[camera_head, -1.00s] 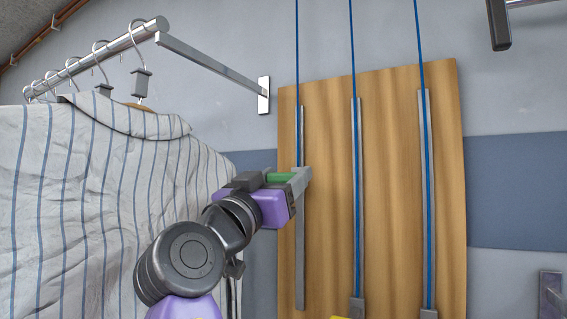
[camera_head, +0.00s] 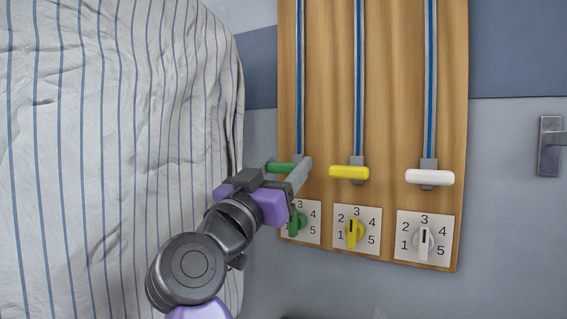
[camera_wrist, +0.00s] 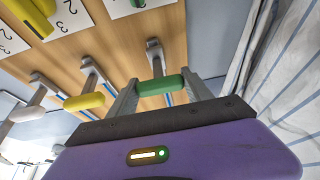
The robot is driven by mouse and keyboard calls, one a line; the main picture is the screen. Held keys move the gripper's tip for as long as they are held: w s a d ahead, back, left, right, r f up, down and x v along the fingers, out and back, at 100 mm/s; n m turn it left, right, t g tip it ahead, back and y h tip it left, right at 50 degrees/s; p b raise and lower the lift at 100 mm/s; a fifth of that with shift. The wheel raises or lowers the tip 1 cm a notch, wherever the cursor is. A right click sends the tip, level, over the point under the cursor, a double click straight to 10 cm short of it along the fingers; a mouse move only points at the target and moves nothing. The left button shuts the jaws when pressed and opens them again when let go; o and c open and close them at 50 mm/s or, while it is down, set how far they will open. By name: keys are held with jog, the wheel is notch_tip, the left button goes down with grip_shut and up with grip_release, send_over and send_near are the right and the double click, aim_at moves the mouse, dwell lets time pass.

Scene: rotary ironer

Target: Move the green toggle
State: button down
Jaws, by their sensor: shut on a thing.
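The green toggle (camera_head: 281,168) is a short horizontal bar handle on the leftmost of three vertical slides on a wooden board (camera_head: 390,120). It sits at the lower end of its slide, about level with the other two handles. My gripper (camera_head: 298,170) is shut on it. In the wrist view the green toggle (camera_wrist: 160,87) lies between my two fingers (camera_wrist: 160,95). My gripper hides part of the toggle in the head view.
A yellow handle (camera_head: 349,172) and a white handle (camera_head: 429,177) stand to the right. Below are a green dial (camera_head: 294,224), partly hidden, a yellow dial (camera_head: 354,232) and a white dial (camera_head: 424,242). Striped cloth (camera_head: 110,150) hangs close on the left.

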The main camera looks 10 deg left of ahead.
jog(key=shift+f, duration=0.4)
jog(key=c, duration=0.6)
grip_release()
jog(key=shift+o, duration=0.8)
jog(key=shift+r, duration=0.15)
jog(key=v, duration=0.8)
